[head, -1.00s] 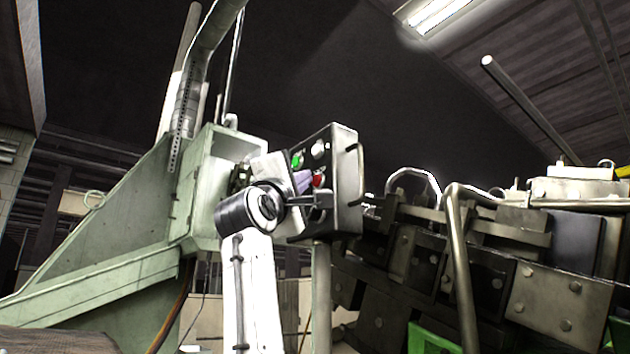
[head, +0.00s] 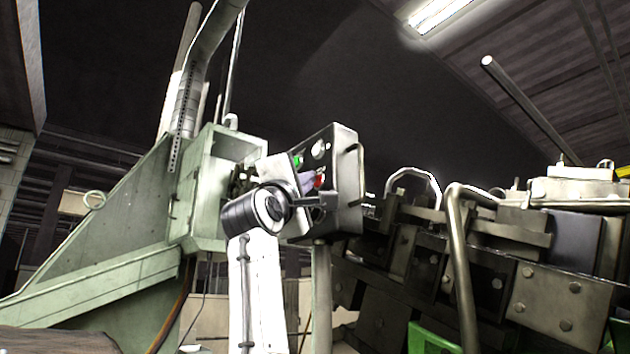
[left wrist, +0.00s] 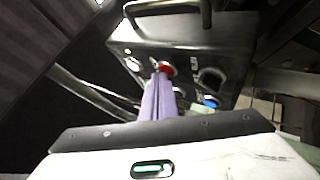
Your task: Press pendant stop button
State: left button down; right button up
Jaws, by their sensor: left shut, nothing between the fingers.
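The pendant (head: 347,180) is a dark box with a handle, standing on a post in the middle of the head view. It also fills the upper middle of the left wrist view (left wrist: 190,45). Its red stop button (head: 320,180) shows beside my fingertips, and in the left wrist view the red button (left wrist: 167,69) lies just at the tips, partly covered. My left gripper (head: 310,182) has its lavender fingers shut and empty, pointing at the panel; in the left wrist view they (left wrist: 158,78) reach the red button. Whether they touch it I cannot tell. My right gripper is not in view.
A green button (head: 299,160) and a pale knob (head: 318,149) sit above the red one on the panel. A pale green machine housing (head: 215,185) stands left of the pendant. Dark bolted machinery (head: 480,265) and a bent pipe (head: 460,260) stand to its right.

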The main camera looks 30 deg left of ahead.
pick_arm(q)
jog(key=shift+s+a+b, duration=0.3)
jog(key=shift+s+b, duration=0.1)
jog(key=shift+s, duration=0.35)
jog(key=shift+f, duration=0.1)
jog(key=s, duration=0.1)
jog(key=s+a+b, duration=0.1)
jog(key=s, duration=0.1)
jog(key=s+a+b, duration=0.1)
jog(key=shift+s, duration=0.3)
dwell(0.9)
